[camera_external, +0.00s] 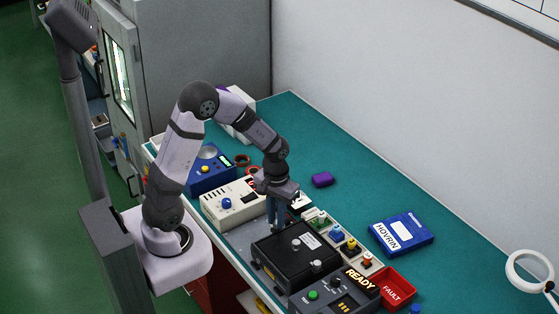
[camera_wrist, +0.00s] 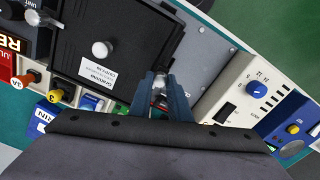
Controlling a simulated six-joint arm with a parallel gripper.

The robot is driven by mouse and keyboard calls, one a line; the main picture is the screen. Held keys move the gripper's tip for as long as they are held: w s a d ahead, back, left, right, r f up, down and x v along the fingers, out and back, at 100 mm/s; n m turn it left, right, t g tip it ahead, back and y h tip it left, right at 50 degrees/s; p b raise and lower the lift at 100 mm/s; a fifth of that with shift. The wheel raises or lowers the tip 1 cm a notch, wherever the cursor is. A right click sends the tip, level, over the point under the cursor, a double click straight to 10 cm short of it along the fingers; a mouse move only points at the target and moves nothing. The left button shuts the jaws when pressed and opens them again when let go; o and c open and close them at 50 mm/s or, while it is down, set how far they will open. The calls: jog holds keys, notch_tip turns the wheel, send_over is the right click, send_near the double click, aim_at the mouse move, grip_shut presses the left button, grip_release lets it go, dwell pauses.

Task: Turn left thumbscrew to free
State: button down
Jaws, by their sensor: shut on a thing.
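The black unit (camera_external: 284,258) sits on a grey plate on the bench, with a pale label and a silver knob (camera_external: 296,243) on its top. In the wrist view the black unit (camera_wrist: 125,35) lies at upper left, with the silver knob (camera_wrist: 101,49) beside its label. My gripper (camera_external: 275,226) points down at the unit's left rear edge. In the wrist view my gripper (camera_wrist: 161,86) is shut on a small silver thumbscrew (camera_wrist: 160,81) beside the unit's edge. The fingers hide most of this screw, so how far it is turned cannot be told.
A cream box with a blue knob (camera_external: 227,203) stands left of my gripper. Coloured buttons (camera_external: 336,235) line the unit's rear side. A READY panel (camera_external: 340,291) and red FAULT tray (camera_external: 396,287) lie to the right. A blue HOVRIN box (camera_external: 402,232) lies behind; bench around it is clear.

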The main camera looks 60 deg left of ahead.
jog(key=shift+w+r, duration=0.1)
jog(key=shift+w, duration=0.05)
jog(key=c, duration=1.7)
grip_release()
jog(key=shift+o, duration=0.2)
jog(key=shift+r+b, duration=0.85)
jog(key=shift+r, duration=2.8)
jog(key=shift+m, duration=0.3)
jog(key=shift+w+f+m, duration=0.2)
jog(key=shift+w+m, duration=0.1)
jog(key=shift+m, duration=0.2)
jog(key=s+f+m, duration=0.2)
jog(key=s+f, duration=0.2)
jog(key=s, duration=0.8)
jog(key=shift+s, duration=0.3)
